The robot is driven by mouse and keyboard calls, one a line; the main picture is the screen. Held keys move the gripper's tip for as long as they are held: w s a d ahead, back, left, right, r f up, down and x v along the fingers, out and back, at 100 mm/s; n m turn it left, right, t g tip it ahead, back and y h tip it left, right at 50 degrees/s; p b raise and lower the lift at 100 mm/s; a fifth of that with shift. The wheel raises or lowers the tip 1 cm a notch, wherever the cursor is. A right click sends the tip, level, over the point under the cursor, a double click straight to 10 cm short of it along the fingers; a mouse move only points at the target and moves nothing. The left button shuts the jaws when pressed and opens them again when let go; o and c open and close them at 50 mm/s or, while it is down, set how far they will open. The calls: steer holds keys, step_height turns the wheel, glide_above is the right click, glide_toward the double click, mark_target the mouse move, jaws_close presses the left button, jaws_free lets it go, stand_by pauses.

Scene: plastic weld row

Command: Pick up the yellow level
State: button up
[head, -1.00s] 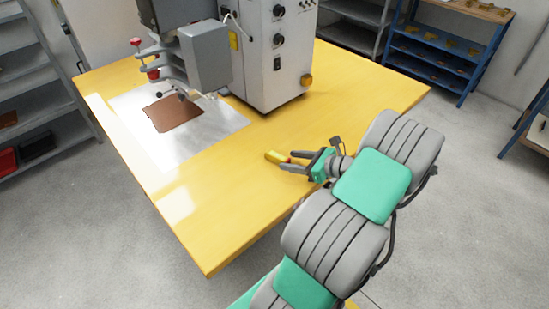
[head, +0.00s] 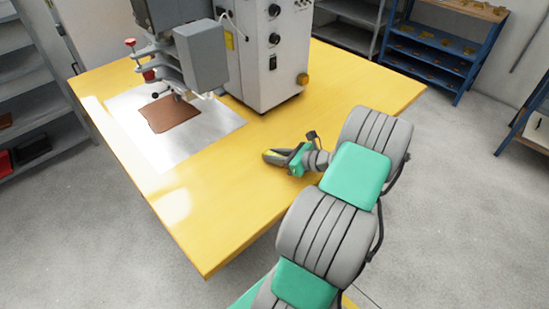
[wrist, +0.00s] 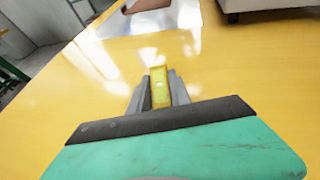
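The yellow level (wrist: 159,88) is a small yellow bar with a pale vial in its face. In the wrist view it lies lengthwise between the two grey fingers, which sit right against its sides. My gripper (head: 271,155) is shut on it at the near part of the yellow table. In the head view only a thin yellow strip of the level shows between the fingers; the rest is hidden by them. Whether the level touches the tabletop or is just above it, I cannot tell.
A grey-white welding machine (head: 270,60) stands at the back of the yellow table (head: 215,225). A brown sheet (head: 170,113) lies on a metal plate (head: 222,125) to the left. The table around my gripper is clear. Shelves stand beyond the table on both sides.

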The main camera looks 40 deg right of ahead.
jaws_close()
